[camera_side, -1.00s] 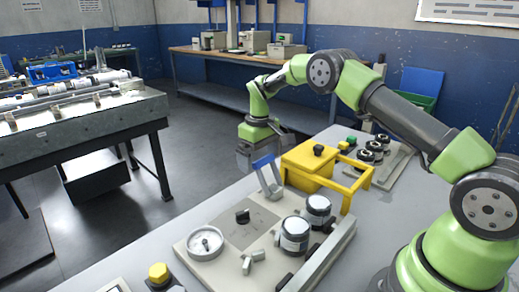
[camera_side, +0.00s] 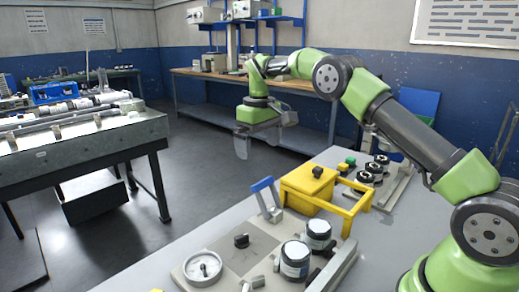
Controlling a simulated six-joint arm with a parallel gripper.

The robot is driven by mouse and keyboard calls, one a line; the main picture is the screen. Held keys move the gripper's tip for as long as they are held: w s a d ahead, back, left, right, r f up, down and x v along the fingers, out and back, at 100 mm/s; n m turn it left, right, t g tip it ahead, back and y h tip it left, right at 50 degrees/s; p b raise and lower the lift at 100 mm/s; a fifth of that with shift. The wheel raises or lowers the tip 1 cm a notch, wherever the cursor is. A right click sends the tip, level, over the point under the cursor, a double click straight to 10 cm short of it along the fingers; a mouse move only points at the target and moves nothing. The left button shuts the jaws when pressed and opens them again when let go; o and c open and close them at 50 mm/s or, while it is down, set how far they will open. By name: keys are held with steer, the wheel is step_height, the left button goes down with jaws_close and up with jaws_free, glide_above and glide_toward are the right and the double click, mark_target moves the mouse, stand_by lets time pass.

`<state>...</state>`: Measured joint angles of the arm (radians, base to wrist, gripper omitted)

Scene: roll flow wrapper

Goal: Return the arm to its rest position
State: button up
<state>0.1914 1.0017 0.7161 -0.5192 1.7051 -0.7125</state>
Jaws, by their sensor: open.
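My gripper (camera_side: 243,145) hangs from the end of my green and dark grey arm (camera_side: 395,118), left of the bench's back part. Its jaws point down, are open and hold nothing that I can see. It is raised, up and to the left of the blue-handled lever (camera_side: 266,194) and the yellow box (camera_side: 307,187), apart from both. The gap between the jaws is hard to make out from this side.
The grey bench (camera_side: 222,217) carries a panel with a round dial (camera_side: 202,268), a black knob (camera_side: 241,240) and jar-like cylinders (camera_side: 318,234). A yellow bar frame (camera_side: 357,198) stands beside the box. A metal table (camera_side: 85,147) is at left. Open floor lies between.

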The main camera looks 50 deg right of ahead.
steer(key=s+a+r+m+t, duration=0.1)
steer(key=s+a+r+t, duration=0.15)
steer(key=s+r, duration=0.35)
steer(key=s+a+r+t, duration=0.1)
steer(key=s+a+r, duration=0.3)
steer(key=r, duration=0.3)
steer(key=s+a+m+t+y, duration=0.1)
steer(key=s+a+t, duration=0.1)
steer(key=s, duration=0.7)
steer(key=s+a+f+m+t+y, duration=0.1)
steer(key=s+a+m, duration=0.1)
steer(key=s, duration=0.7)
steer(key=shift+s+a+f+t, duration=0.2)
steer(key=shift+a+f+t, duration=0.05)
steer(key=shift+f+t, duration=0.1)
stand_by(1.7)
